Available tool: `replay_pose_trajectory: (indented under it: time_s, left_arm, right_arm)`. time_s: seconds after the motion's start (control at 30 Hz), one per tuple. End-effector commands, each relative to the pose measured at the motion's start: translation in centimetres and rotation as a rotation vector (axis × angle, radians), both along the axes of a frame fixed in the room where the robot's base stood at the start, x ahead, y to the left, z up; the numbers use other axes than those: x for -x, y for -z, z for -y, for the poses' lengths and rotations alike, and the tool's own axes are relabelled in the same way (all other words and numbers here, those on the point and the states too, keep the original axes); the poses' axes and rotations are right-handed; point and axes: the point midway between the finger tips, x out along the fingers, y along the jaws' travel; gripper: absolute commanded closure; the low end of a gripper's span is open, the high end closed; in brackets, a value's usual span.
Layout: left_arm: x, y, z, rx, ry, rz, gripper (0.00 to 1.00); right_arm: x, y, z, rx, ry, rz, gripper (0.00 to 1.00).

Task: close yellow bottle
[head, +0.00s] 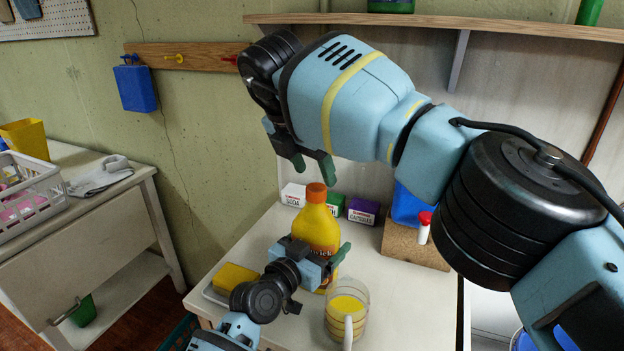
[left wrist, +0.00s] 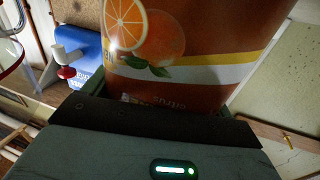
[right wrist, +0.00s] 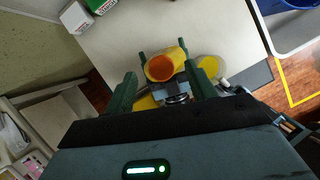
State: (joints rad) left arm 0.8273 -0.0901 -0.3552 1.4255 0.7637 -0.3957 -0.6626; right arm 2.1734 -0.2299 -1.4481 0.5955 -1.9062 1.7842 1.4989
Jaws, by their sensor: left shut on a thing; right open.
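The yellow bottle (head: 316,230) stands upright on the white table, with an orange cap (head: 316,191) on its neck. I cannot tell whether the cap is tight. My left gripper (head: 314,262) is shut around the bottle's lower body; the label with an orange (left wrist: 160,45) fills the left wrist view. My right gripper (head: 312,163) is open and empty just above the cap, pointing down. In the right wrist view the cap (right wrist: 160,68) shows between and beyond the two open fingers (right wrist: 162,88), apart from them.
A glass mug of yellow liquid (head: 347,308) stands right in front of the bottle. A yellow sponge (head: 234,277) lies left. Small boxes, including a purple one (head: 363,211), stand behind. A brown block (head: 405,245) is at back right. A shelf (head: 440,22) runs above.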

Motion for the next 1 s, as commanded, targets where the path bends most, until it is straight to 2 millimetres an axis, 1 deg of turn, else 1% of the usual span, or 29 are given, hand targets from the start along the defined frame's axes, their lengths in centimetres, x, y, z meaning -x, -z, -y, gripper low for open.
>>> replay_pose_trajectory:
  time_s: [0.1, 0.37, 0.57, 0.77, 0.8, 0.9, 1.0]
  left_arm:
    - [0.03, 0.11, 0.04, -0.001, 0.001, -0.002, 0.79]
    - [0.03, 0.11, 0.05, -0.001, 0.001, -0.002, 0.79]
    - [0.03, 0.12, 0.05, -0.001, 0.001, -0.002, 0.79]
    - [0.03, 0.12, 0.05, -0.001, 0.001, -0.002, 0.79]
    - [0.03, 0.12, 0.05, -0.001, 0.001, -0.002, 0.10]
    - [0.03, 0.10, 0.04, -0.001, 0.001, -0.002, 0.00]
    - [0.02, 0.07, 0.03, -0.001, 0.001, -0.001, 0.00]
  right_arm:
    - [0.04, -0.73, -0.05, -0.001, 0.000, -0.001, 0.44]
    - [0.04, -0.84, -0.02, 0.000, -0.001, -0.002, 0.44]
    - [0.03, -0.84, 0.00, 0.000, -0.001, -0.002, 0.19]
    - [0.03, -0.83, 0.00, 0.000, -0.001, -0.002, 0.19]
    - [0.03, -0.83, 0.00, 0.000, -0.001, -0.002, 0.19]
    - [0.03, -0.83, 0.00, 0.000, -0.001, -0.002, 0.19]
    - [0.03, -0.84, 0.00, 0.000, -0.001, -0.002, 0.19]
